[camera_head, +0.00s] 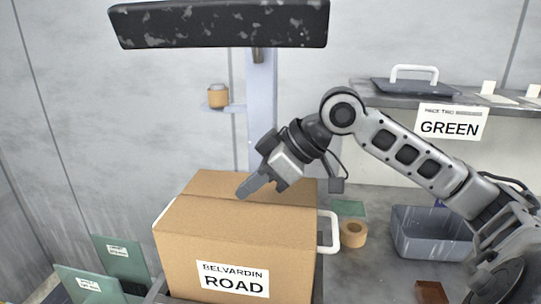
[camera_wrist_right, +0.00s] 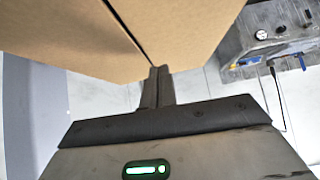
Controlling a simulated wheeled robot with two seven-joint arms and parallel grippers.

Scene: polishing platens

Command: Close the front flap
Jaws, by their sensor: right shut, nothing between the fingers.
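A cardboard box (camera_head: 240,262) labelled BELVARDIN ROAD stands at the lower middle of the head view. Its front flap (camera_head: 225,220) lies flat or nearly flat across the front part of the top, and the back flap (camera_head: 225,184) lies behind a seam. My right gripper (camera_head: 243,192) is shut and empty, its fingertips pointing down at the top near this seam. I cannot tell whether they touch it. In the wrist view, a narrow dark gap parts two cardboard panels (camera_wrist_right: 75,35) just beyond the shut fingertips (camera_wrist_right: 157,72). My left gripper is not in view.
A white handle (camera_head: 334,232), a tape roll (camera_head: 353,234) and a grey bin (camera_head: 425,235) are right of the box. Green plates (camera_head: 88,285) stand at lower left. A dark padded bar (camera_head: 220,24) hangs above, and a shelf labelled GREEN (camera_head: 450,122) is behind right.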

